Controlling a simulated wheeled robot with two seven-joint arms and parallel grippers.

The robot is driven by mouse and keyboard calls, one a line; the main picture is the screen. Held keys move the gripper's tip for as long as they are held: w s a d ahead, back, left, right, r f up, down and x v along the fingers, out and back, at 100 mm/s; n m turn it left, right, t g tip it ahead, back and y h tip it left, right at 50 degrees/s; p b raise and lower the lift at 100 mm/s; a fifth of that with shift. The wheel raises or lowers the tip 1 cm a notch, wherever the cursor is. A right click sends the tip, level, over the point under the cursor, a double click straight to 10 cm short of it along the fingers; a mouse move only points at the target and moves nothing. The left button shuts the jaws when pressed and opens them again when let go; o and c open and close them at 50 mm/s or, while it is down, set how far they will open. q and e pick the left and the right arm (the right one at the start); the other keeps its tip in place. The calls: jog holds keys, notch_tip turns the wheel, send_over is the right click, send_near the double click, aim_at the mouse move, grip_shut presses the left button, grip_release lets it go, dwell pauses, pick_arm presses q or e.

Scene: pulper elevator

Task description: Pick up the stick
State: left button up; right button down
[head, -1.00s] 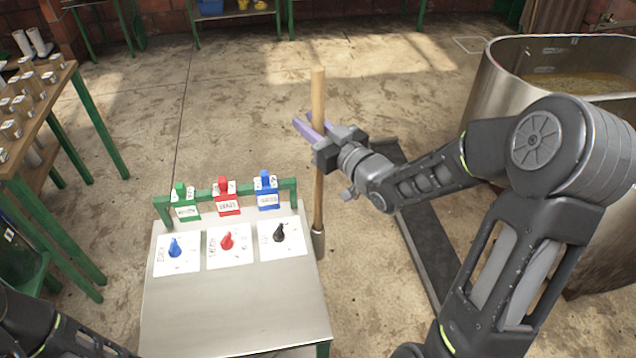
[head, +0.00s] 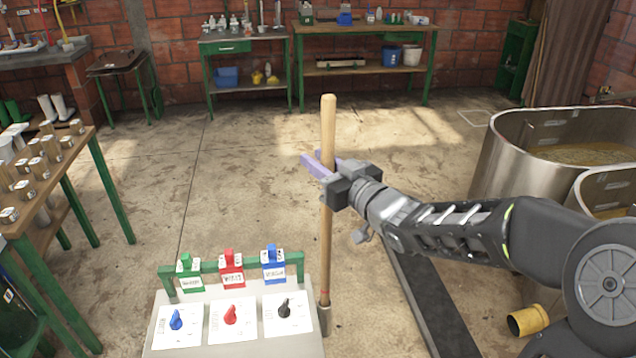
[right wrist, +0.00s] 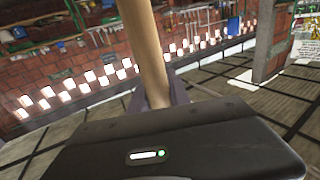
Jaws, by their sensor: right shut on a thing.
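The stick (head: 327,122) is a long, light-brown wooden pole. It stands nearly upright just right of the control stand in the head view, its lower end a grey, metal-looking part (head: 325,318). My right gripper (head: 322,168), with purple fingers, is shut on the stick in its upper part. In the right wrist view the stick (right wrist: 146,50) rises between the fingers. Whether its lower end touches the floor cannot be told. My left gripper is not in view.
The control stand (head: 240,343) with coloured switches and knobs is close on the left of the stick. Metal tanks (head: 505,150) stand at right, and a yellow cylinder (head: 528,320) lies on the floor. A table with wooden pieces (head: 75,150) is at left. Open floor lies beyond the stick.

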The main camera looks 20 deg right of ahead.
notch_tip(320, 180, up, 8)
jog(key=shift+r, duration=0.2)
dwell(0.8)
